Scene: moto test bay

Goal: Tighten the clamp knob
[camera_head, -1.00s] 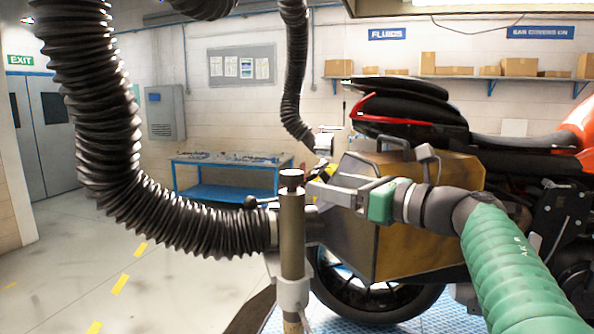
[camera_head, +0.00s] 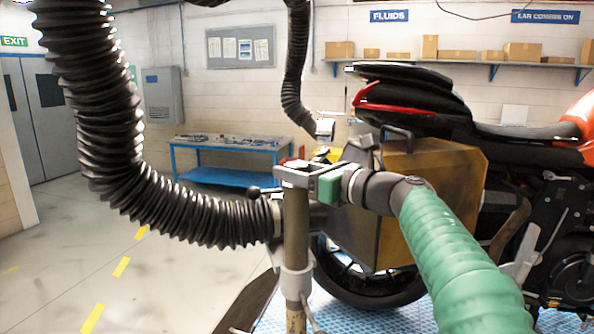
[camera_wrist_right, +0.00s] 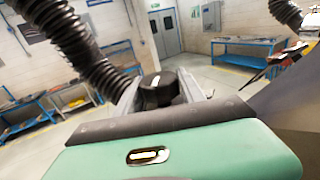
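The clamp knob, a dark round knob with a white mark, shows in the right wrist view (camera_wrist_right: 158,91). It tops an upright metal post (camera_head: 296,228), which a pale clamp collar (camera_head: 296,283) encircles lower down. My right gripper (camera_head: 292,172) is at the post top, its arm coming from the right in a green sleeve. In the right wrist view its two grey fingers (camera_wrist_right: 160,92) stand apart on either side of the knob. I cannot tell whether they touch it. In the head view the gripper hides the knob. My left gripper is not in view.
A ribbed black hose (camera_head: 130,180) ends beside the post at its left, near a black ball-ended lever (camera_head: 254,192). A motorcycle with a worn yellow-brown case (camera_head: 440,165) stands close behind on the right. A blue workbench (camera_head: 228,180) is farther back. Floor at left is clear.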

